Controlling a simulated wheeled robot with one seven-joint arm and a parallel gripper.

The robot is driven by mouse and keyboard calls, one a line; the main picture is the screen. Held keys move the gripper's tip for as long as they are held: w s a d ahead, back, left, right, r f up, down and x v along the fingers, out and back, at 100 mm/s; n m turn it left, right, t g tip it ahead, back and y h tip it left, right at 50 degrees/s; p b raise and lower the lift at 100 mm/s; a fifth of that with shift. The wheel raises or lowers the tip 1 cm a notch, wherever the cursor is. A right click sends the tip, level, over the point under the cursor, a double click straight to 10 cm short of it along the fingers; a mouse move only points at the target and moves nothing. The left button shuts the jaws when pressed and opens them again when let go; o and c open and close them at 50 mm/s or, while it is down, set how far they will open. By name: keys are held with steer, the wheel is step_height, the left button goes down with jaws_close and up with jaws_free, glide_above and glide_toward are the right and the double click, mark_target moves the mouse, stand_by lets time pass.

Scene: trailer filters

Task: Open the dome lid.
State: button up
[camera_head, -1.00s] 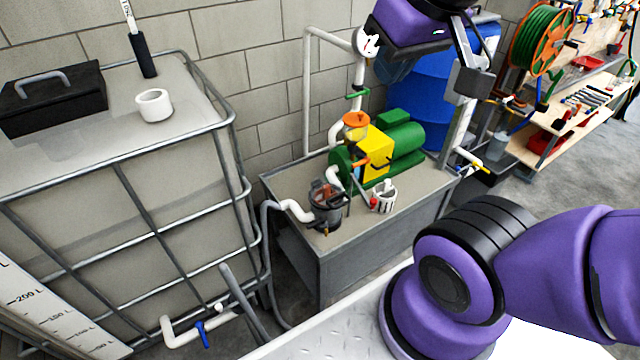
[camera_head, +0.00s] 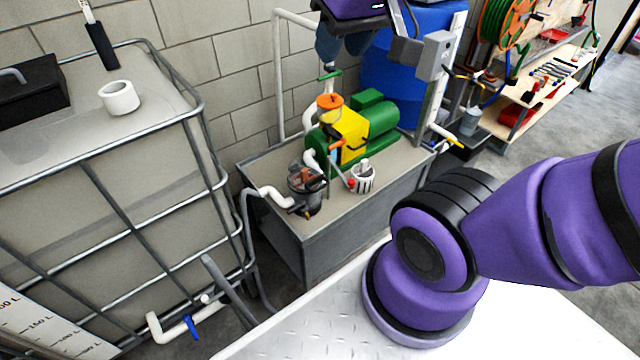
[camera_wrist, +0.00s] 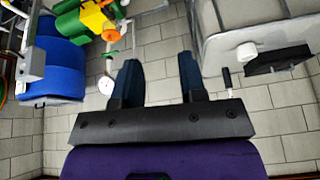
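The dark filter pot (camera_head: 305,190), with a clear-looking top and reddish parts under it, stands on the grey bench (camera_head: 262,172). The green and yellow pump (camera_head: 352,135) is behind it, with an orange-topped clear cup (camera_head: 330,107). I cannot tell for sure which top is the dome lid; neither looks lifted. My gripper (camera_head: 343,46) is high above and behind the pump, near the wall, touching neither. In the wrist view my gripper (camera_wrist: 158,78) has its two blue fingers wide apart with nothing between them. The pump (camera_wrist: 85,20) shows there at the top left.
A white slotted basket (camera_head: 362,180) stands beside the pot. White pipes (camera_head: 279,85) rise behind the bench. A caged tank (camera_head: 150,190) at left carries a white ring (camera_head: 119,98) and a black box (camera_head: 35,100). A blue barrel (camera_head: 390,85) stands behind the pump.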

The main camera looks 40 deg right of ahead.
steer(key=w+d+f+m, duration=0.2)
steer(key=w+f+m, duration=0.2)
steer(key=w+f, duration=0.5)
steer(key=m+g, duration=0.3)
steer(key=m, duration=1)
glide_above(322, 186)
steer(key=s, duration=0.2)
step_height(322, 186, down, 36)
steer(key=f, duration=0.3)
steer(key=w+f, duration=0.1)
steer(key=f, duration=0.5)
steer(key=shift+w+f, duration=0.3)
steer(key=shift+f, duration=0.05)
steer(key=shift+c, duration=0.2)
jaws_close()
